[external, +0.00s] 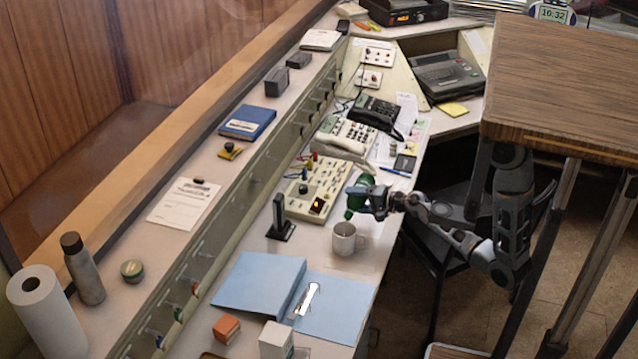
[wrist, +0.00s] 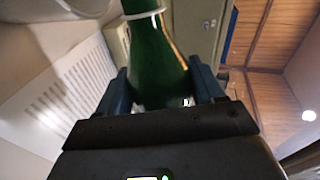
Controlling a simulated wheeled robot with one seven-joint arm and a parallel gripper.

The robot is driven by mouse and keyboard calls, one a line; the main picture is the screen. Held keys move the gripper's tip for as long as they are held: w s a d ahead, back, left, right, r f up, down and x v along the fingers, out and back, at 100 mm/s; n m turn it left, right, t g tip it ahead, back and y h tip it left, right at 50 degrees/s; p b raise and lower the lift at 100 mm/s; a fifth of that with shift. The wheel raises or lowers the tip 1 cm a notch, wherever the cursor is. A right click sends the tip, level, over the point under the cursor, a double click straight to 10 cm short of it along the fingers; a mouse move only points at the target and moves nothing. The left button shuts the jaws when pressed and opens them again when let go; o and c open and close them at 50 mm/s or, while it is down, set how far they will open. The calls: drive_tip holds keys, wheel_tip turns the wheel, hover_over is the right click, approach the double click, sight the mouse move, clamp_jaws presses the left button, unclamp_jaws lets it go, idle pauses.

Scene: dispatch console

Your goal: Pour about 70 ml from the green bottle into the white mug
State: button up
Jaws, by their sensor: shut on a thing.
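The green bottle (external: 361,188) is held by my gripper (external: 368,197) just above the console desk. A pale ring shows around the bottle there. I cannot see the inside of the mug or whether liquid is flowing.
A black stand (external: 281,222) is left of the mug and a beige control panel (external: 318,190) is behind it. An open blue folder (external: 262,283) lies in front. Telephones (external: 345,135) stand farther back. A wooden-topped table (external: 560,85) is at right above my arm.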

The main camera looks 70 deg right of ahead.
drive_tip(key=shift+r, duration=0.15)
idle(0.8)
drive_tip(key=shift+d+f+m+y+b, duration=0.3)
drive_tip(key=shift+f+m+b, duration=0.25)
drive_tip(key=shift+f, duration=0.35)
drive_tip(key=shift+f+m, duration=0.35)
drive_tip(key=shift+m, duration=0.2)
drive_tip(key=shift+a, duration=0.15)
drive_tip(key=shift+f+m+y, duration=0.25)
drive_tip(key=shift+m+y, duration=0.15)
drive_tip(key=shift+d+f, duration=0.1)
drive_tip(key=shift+d, duration=0.1)
